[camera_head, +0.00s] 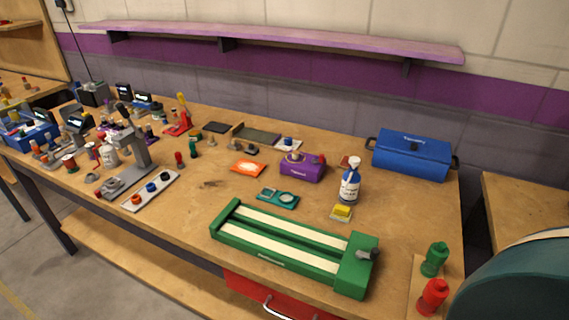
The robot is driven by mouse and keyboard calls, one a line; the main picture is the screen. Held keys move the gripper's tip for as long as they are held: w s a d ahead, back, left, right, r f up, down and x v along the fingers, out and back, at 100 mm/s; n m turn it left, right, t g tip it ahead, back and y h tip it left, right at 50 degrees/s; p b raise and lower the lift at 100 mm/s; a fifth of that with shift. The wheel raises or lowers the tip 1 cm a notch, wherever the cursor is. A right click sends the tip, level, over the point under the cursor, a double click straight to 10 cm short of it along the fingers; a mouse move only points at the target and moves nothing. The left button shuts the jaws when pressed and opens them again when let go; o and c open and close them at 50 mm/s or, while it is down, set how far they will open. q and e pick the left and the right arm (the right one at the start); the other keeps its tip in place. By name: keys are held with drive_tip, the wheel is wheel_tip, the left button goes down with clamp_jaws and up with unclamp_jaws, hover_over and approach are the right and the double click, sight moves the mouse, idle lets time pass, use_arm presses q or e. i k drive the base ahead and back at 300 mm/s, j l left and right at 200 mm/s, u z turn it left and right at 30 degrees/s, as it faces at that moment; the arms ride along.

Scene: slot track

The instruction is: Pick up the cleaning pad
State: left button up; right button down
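The likely cleaning pad is a small yellow block (341,212) on the wooden workbench (215,190), right of the middle. It lies on a pale base, just in front of a white and blue spray bottle (350,182) and behind the green slot track (285,252). The track has two cream lanes and a green end block at its right. Neither of my grippers is in view.
A purple box (302,166), a teal tray (278,198) and an orange packet (248,168) lie left of the pad. A blue toolbox (411,154) stands behind. Green (435,259) and red (432,296) bottles stand front right. The left side is crowded.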

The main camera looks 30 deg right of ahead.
sight(340, 212)
drive_tip(key=z, duration=1.3)
